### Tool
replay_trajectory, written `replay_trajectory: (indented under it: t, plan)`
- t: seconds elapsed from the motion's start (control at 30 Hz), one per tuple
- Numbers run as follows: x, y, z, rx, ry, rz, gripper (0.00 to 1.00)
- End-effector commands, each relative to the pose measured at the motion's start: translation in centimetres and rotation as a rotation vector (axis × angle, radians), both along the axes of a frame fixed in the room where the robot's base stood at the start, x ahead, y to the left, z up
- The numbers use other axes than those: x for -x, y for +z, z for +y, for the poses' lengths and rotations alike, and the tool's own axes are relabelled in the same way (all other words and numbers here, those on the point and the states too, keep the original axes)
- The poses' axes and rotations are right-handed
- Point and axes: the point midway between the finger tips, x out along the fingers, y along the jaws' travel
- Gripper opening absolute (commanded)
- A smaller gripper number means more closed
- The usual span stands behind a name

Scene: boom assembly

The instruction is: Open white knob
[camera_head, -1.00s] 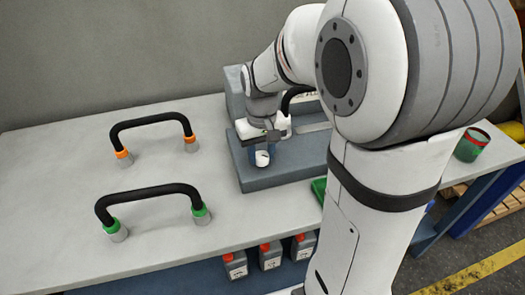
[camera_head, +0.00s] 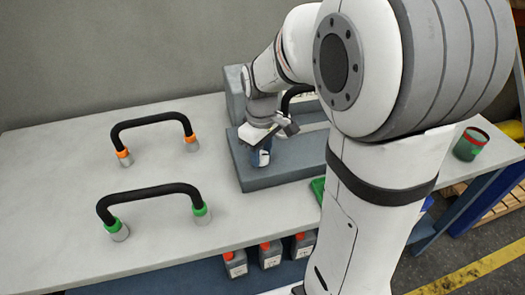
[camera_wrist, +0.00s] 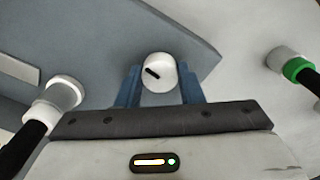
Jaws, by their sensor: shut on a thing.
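The white knob (camera_wrist: 158,72) shows in the wrist view as a round cap with a short black mark that slants down to the right. It sits on the grey block (camera_head: 285,175) on the table. My gripper (camera_wrist: 160,88) is shut on the knob, with one blue finger on each side of it. In the head view my gripper (camera_head: 261,157) points down at the block's front left part, and the knob is mostly covered by the fingers.
On the table (camera_head: 60,205), left of the block, stand a black hose with orange collars (camera_head: 152,119) and one with green collars (camera_head: 150,192). A green and red can (camera_head: 470,144) is at the right. Several grey bottles (camera_head: 270,254) stand below the table.

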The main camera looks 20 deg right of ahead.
Motion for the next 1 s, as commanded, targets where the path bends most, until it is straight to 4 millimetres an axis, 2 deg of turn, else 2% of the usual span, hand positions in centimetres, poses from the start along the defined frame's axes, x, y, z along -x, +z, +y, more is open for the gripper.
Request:
replay_trajectory:
  t: [0.33, 0.37, 0.6, 0.87, 1.0]
  plan:
    - [-0.1, 0.1, 0.0, 0.000, 0.001, -0.002, 0.11]
    - [-0.1, 0.1, 0.0, 0.000, 0.001, -0.002, 0.36]
    - [0.0, 0.0, 0.0, 0.000, 0.000, -0.001, 0.56]
    - [0.0, 0.2, 0.0, 0.000, 0.000, -0.001, 0.56]
    - [-0.1, 1.8, 0.0, 0.000, 0.000, -0.004, 0.56]
